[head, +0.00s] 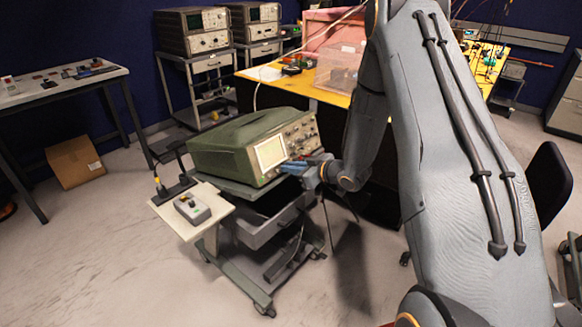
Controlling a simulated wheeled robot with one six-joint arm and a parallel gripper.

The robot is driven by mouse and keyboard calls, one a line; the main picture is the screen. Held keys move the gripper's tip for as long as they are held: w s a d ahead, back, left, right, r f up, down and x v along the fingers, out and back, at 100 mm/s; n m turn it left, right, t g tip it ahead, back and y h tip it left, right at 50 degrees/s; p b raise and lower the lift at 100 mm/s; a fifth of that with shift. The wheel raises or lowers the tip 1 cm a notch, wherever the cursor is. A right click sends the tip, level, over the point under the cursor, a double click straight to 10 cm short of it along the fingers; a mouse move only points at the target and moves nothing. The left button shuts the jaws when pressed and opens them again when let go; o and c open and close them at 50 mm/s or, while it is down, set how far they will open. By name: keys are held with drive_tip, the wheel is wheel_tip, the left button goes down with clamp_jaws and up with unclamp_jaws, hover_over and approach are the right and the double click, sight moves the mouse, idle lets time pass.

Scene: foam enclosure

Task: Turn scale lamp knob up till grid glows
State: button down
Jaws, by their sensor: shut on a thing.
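A green oscilloscope (240,147) stands on a grey wheeled cart (236,262). Its pale screen (270,153) faces the front right, with a faint grid on it. Its control panel (302,137) with several knobs lies to the right of the screen. My gripper (296,169) reaches in from the right at the lower part of the panel and is shut there on a small thing, most likely a knob. The gripper hides that thing, so I cannot tell which knob it is or how it is turned. Whether the grid glows is too small to tell.
A side shelf (222,214) on the cart holds a small grey box (192,208). A yellow-topped bench (322,91) stands behind, with a clear box (338,67). A cardboard box (75,162) lies at left. A black chair (550,185) is at right. Floor in front is free.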

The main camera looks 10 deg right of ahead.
drive_tip(key=shift+m, duration=0.9)
drive_tip(key=c, duration=1.8)
unclamp_jaws()
drive_tip(key=shift+c, duration=0.2)
